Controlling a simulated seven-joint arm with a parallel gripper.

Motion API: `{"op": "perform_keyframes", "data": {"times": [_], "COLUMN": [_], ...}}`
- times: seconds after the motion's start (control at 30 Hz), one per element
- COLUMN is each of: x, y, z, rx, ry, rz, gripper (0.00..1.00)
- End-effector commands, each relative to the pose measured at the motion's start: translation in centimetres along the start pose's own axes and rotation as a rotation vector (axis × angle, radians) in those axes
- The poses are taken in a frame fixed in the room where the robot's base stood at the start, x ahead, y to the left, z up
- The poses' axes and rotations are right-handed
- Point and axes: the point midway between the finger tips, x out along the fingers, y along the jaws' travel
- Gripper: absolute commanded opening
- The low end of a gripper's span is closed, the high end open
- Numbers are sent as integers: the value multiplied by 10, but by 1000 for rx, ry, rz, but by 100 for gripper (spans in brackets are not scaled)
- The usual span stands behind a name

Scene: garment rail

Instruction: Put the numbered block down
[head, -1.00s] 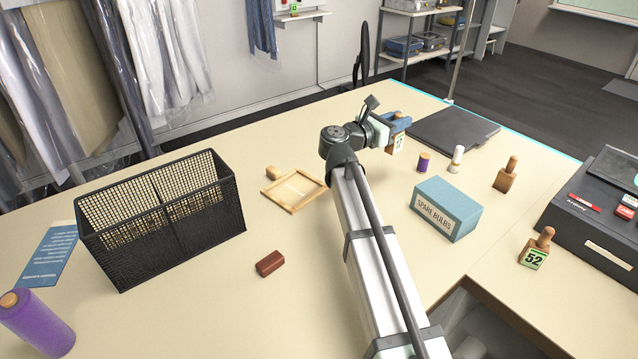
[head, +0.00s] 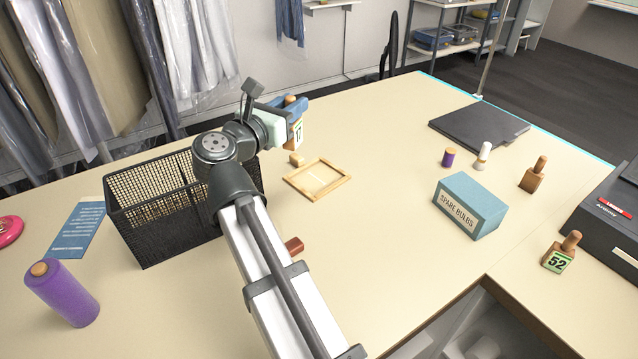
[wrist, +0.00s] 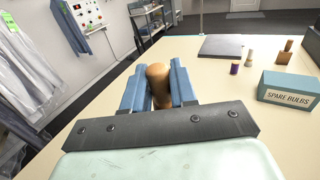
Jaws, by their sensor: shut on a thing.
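My gripper (head: 288,112) is shut on a wooden numbered block (head: 297,134). The block has a round knob on top and a green-and-white label that seems to read 17. It is held upright above the table (head: 400,140), near the small wooden frame (head: 335,168). In the wrist view the knob (wrist: 158,84) shows between the blue fingers of my gripper (wrist: 157,92), and the label is hidden there. Another numbered block (head: 558,260), marked 52, stands at the right.
A black mesh basket (head: 150,240) stands left, partly behind my arm. A small wood piece (head: 297,160) is beside the frame; a red-brown block (head: 295,246) is beside my arm. The spare bulbs box (head: 470,205) and dark flat case (head: 480,129) stand right. The table's middle is clear.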

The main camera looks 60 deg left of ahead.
Motion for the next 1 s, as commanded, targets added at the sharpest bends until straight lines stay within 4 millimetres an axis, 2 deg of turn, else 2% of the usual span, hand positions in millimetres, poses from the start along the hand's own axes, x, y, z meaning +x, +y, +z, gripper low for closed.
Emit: {"op": "perform_keyframes", "data": {"times": [0.03,0.13,0.37,0.47,1.0], "x": [-14,-22,-26,-26,-26], "y": [-11,-18,-3,-1,-1], "z": [0,-3,-9,-18,-112], "rx": [2,0,-1,-3,-5], "ry": [-1,0,0,1,1], "rz": [31,78,173,186,185], "gripper": [0,0,0,0,0]}}
